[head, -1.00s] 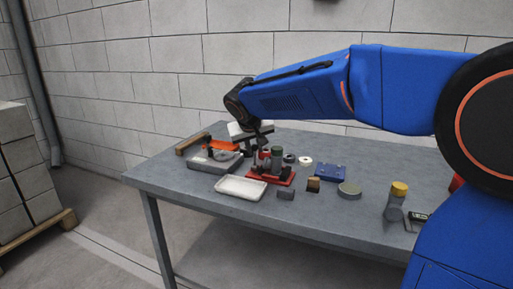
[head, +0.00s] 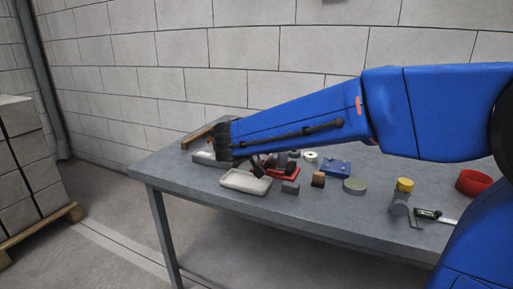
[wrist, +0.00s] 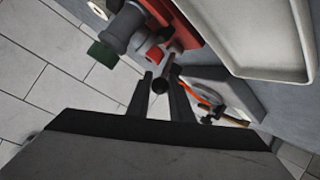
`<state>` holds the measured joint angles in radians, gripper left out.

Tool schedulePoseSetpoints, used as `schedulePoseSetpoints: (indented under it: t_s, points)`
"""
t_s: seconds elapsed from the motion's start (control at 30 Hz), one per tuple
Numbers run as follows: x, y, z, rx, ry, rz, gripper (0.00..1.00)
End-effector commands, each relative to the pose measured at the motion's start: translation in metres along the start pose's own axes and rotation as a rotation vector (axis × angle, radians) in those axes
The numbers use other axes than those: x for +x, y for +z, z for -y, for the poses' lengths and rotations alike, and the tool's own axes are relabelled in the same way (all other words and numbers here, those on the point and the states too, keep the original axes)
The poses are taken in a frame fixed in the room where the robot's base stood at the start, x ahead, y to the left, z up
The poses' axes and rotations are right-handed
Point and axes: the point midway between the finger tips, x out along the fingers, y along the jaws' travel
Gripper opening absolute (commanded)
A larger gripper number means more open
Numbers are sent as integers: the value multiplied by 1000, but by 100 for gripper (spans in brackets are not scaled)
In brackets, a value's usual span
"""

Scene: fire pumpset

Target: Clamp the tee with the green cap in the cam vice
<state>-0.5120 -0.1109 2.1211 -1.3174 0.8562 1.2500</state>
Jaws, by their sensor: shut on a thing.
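The red cam vice (wrist: 180,22) is at the top of the wrist view; in the head view its red base (head: 285,171) shows partly behind my arm. The grey tee (wrist: 124,28) sits at the vice, its green cap (wrist: 103,54) pointing down-left in the wrist view. I cannot tell whether the jaws press on it. My gripper (wrist: 160,92) is beside the vice, shut on a dark rod with a round end (wrist: 160,85), which looks like the cam lever. In the head view my gripper (head: 257,168) is low over the bench, mostly hidden by my arm.
A white tray (head: 246,182) lies in front of the vice. A grey block (head: 290,188), a brown block (head: 318,180), a blue block (head: 336,169) and a round disc (head: 355,186) stand to its right. A yellow-capped part (head: 403,186) and red ring (head: 473,183) are farther right.

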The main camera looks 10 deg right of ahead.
Motion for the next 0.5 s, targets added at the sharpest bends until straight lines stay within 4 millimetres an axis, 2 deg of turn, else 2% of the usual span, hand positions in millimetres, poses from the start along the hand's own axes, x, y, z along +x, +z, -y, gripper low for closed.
schedulePoseSetpoints:
  t_s: [0.43,0.47,0.5]
  points:
    - [0,2,1,-1,3,-1,0]
    - [0,2,1,-2,3,-1,27]
    - [0,2,1,-2,3,-2,36]
